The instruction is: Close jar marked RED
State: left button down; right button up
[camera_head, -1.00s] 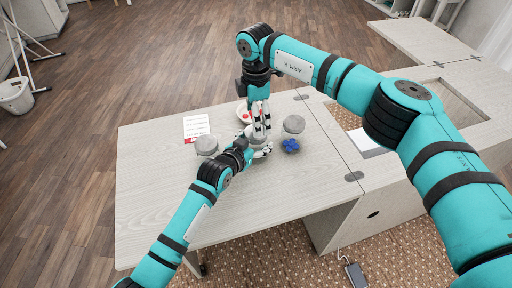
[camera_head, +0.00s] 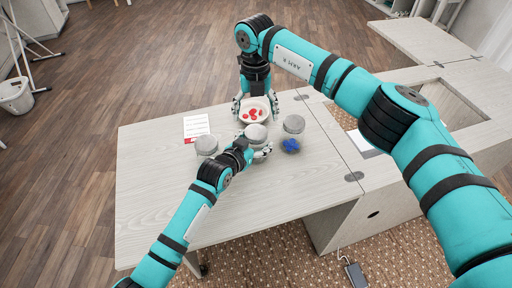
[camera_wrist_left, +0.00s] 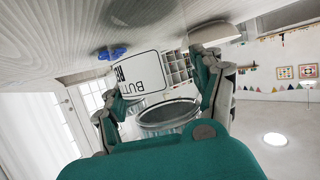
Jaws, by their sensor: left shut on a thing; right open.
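My left gripper (camera_head: 262,152) is shut on a jar (camera_head: 257,134) that stands near the middle of the table. In the left wrist view, upside down, the jar's white label (camera_wrist_left: 142,76) shows part of "BUTT" and "RE", the rest cut off by a finger. A grey round lid sits on top of this jar; I cannot tell whether it is tight. My right gripper (camera_head: 256,104) is open and empty behind the jar, its fingers on either side of a pale bowl (camera_head: 246,121) with red pieces, apart from the lid.
Another grey-topped jar (camera_head: 207,145) stands to the left and one (camera_head: 293,124) to the right. A dish with blue pieces (camera_head: 290,145) lies right of the held jar. A printed sheet (camera_head: 196,126) lies back left. The table's front left is clear.

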aim_at(256, 132)
jog(key=n, duration=0.5)
jog(key=shift+r, duration=0.25)
jog(key=n, duration=0.6)
jog(key=shift+d+r, duration=0.1)
jog(key=shift+r, duration=0.2)
jog(key=shift+f, duration=4)
jog(key=c, duration=1.3)
jog(key=o, duration=1.4)
